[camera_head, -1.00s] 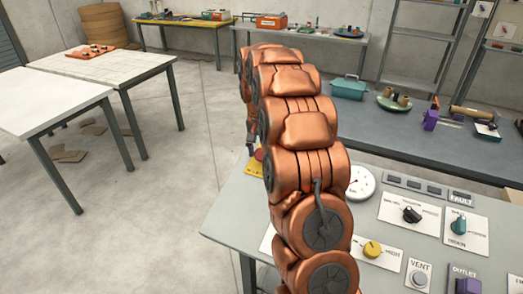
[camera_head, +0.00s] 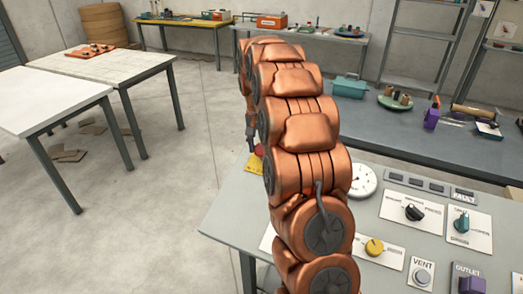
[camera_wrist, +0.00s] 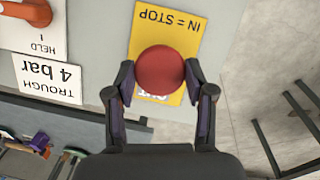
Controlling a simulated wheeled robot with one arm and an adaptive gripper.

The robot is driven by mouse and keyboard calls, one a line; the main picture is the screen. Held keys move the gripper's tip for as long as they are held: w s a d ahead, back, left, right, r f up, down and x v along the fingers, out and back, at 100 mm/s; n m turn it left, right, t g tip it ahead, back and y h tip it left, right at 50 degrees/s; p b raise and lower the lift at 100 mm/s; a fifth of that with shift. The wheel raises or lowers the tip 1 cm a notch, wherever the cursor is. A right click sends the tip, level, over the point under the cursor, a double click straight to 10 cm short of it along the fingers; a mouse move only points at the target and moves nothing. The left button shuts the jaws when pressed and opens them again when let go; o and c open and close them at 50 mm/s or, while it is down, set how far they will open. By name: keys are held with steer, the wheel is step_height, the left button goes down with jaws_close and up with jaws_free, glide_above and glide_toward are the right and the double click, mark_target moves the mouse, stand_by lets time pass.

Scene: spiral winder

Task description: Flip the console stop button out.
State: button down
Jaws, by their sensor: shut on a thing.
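The red stop button (camera_wrist: 160,72) is a round knob on a yellow plate (camera_wrist: 176,28) marked "IN = STOP", seen upside down in the wrist view. My gripper (camera_wrist: 160,88) has one finger on each side of the knob and is shut on it. Lower lettering on the plate is partly hidden by the knob. In the head view the yellow plate (camera_head: 254,165) shows at the console's far left corner, mostly behind my arm. The gripper is largely hidden there.
The grey console (camera_head: 236,208) carries a gauge (camera_head: 363,180), a black knob (camera_head: 413,212), a teal knob (camera_head: 461,223), a yellow knob (camera_head: 374,246) and a vent button (camera_head: 421,277). Floor is open beyond the console's left edge.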

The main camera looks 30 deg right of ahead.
mark_target(259, 148)
steer(key=shift+r, duration=0.2)
steer(key=c, duration=0.8)
jaws_free()
steer(key=shift+o, duration=0.6)
steer(key=shift+r, duration=0.1)
steer(key=shift+o, duration=1.4)
step_height(259, 148, up, 12)
steer(key=shift+w+a, duration=0.3)
steer(key=shift+a, duration=0.05)
